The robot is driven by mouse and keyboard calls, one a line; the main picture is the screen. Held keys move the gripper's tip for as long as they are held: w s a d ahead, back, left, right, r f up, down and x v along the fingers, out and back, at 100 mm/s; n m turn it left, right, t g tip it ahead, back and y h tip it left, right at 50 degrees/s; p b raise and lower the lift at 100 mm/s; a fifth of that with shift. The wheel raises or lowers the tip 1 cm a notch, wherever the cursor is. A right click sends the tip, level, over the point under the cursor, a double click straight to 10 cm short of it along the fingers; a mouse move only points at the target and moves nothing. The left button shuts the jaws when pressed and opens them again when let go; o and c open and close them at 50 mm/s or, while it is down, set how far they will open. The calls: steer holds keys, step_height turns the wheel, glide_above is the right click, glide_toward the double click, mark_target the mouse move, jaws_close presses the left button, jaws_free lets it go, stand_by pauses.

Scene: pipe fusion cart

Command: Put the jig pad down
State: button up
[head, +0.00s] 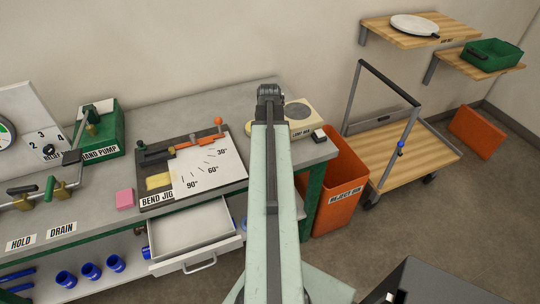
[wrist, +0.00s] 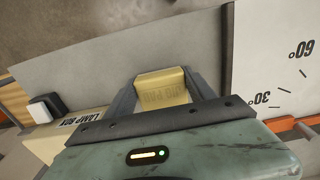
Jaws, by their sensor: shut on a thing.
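My gripper (wrist: 161,82) is shut on a pale yellow block, the jig pad (wrist: 162,92), with lettering upside down in the wrist view. The pad sits between the two grey fingers, over the grey bench top; whether it touches the bench I cannot tell. In the head view my gripper (head: 269,92) is at the back of the bench, between the bend jig and the lamp box, and my arm hides the pad. The bend jig (head: 208,171) has a white angle plate, an orange-knobbed lever and a yellow patch (head: 158,181) at its left. The plate also shows in the wrist view (wrist: 270,55).
The cream lamp box (head: 301,124) stands right of my arm, with a black-and-white switch (head: 319,136) nearby. A pink block (head: 125,199) lies left of the jig. An open drawer (head: 190,228) juts out below. An orange reject bin (head: 335,190) stands at the bench's right end.

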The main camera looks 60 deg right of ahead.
steer(key=shift+f, duration=0.6)
steer(key=o, duration=1.2)
steer(key=r+p, duration=0.8)
steer(key=shift+s+r, duration=0.15)
steer(key=shift+s, duration=0.1)
